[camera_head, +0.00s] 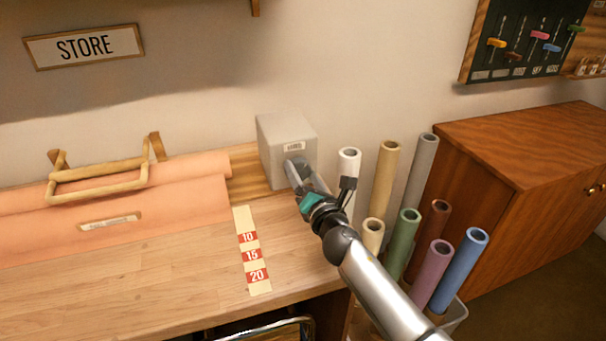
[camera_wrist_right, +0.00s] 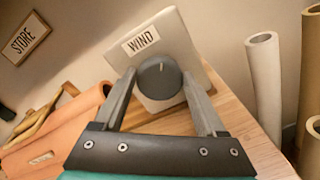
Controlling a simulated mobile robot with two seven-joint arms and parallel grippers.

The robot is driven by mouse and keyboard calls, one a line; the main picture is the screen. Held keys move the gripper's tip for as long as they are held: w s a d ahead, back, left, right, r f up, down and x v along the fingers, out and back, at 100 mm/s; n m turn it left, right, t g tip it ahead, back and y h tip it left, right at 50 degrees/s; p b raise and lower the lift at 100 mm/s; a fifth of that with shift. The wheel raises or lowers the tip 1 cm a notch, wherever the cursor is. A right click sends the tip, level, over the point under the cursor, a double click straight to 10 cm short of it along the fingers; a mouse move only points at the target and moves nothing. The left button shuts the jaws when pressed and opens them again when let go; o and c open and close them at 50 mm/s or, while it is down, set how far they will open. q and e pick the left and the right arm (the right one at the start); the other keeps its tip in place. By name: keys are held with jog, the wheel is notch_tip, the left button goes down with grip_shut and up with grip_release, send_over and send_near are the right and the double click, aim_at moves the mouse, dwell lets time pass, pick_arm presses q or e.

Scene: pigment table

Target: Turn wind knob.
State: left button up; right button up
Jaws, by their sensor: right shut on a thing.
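The wind knob (camera_wrist_right: 159,78) is a round dark grey knob with a pale pointer mark, on the front of a light grey box (camera_head: 285,135) at the back right of the bench. The box carries a WIND label (camera_wrist_right: 140,41) above the knob. My right gripper (camera_wrist_right: 158,88) is at the knob, with one finger on each side of it, shut on it. In the head view my right gripper (camera_head: 297,172) hides the knob. The pointer mark points roughly up toward the label. My left gripper is in neither view.
A wooden bench (camera_head: 140,270) has a number strip (camera_head: 254,254) and salmon-coloured cloth (camera_head: 200,200) with a wooden handle frame (camera_head: 98,180). Several coloured rolls (camera_head: 404,228) stand upright close to my right arm. A wooden cabinet (camera_head: 490,190) is further right.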

jog(key=o, duration=1.3)
jog(key=shift+s, duration=0.1)
jog(key=shift+s+d, duration=0.1)
jog(key=shift+s, duration=0.1)
jog(key=p+v, duration=0.2)
jog(key=v, duration=1.1)
jog(key=shift+s, duration=0.15)
jog(key=shift+s+d, duration=0.25)
jog(key=shift+s, duration=0.35)
